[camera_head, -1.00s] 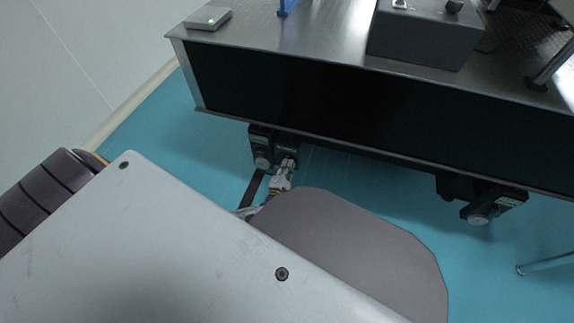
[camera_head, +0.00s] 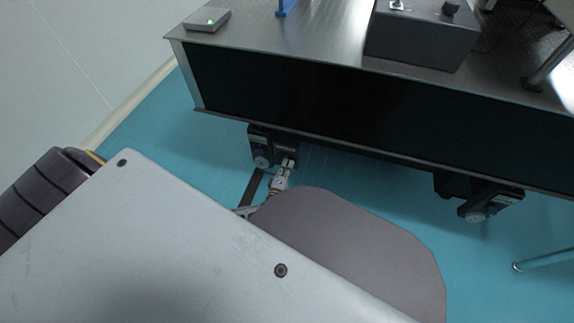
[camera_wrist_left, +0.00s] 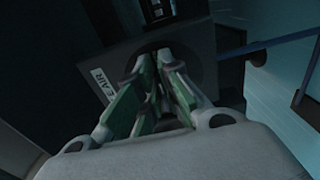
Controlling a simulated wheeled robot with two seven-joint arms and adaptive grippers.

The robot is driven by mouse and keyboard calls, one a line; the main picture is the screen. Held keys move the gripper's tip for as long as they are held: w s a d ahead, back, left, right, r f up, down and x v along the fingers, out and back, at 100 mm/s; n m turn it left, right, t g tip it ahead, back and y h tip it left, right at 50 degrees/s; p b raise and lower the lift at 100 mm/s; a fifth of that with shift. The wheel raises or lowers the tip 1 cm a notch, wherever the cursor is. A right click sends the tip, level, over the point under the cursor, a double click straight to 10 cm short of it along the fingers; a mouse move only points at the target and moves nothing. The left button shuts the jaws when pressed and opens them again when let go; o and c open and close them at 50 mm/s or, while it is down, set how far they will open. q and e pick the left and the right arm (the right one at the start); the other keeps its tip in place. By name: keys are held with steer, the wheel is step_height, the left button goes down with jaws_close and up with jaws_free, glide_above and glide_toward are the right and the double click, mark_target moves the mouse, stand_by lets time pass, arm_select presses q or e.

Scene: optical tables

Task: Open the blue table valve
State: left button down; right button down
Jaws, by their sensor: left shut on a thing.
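The optical table (camera_head: 265,92) has a dark front side and a steel top. Under its left front edge sits a black leg unit (camera_head: 262,144) with a round pale knob. My left gripper (camera_head: 289,163) reaches up to this unit, just right of the knob. In the left wrist view, my left gripper (camera_wrist_left: 156,62) is shut on a small part at a dark round fitting (camera_wrist_left: 190,47). The fingers hide most of this part, which I take to be the valve; no blue shows on it. A white label reading "AIR" (camera_wrist_left: 100,82) is beside it. My right gripper is not in view.
A second black leg unit (camera_head: 476,199) stands under the table at the right. A grey box (camera_head: 420,38) and a small device with a green light (camera_head: 207,20) are on the tabletop. Blue floor is open at the left.

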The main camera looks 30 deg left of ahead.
arm_select(q)
steer(key=shift+s+f, duration=0.1)
steer(key=c, duration=1.6)
jaws_free()
steer(key=shift+s, duration=0.1)
steer(key=v, duration=1.1)
steer(key=shift+s, duration=0.35)
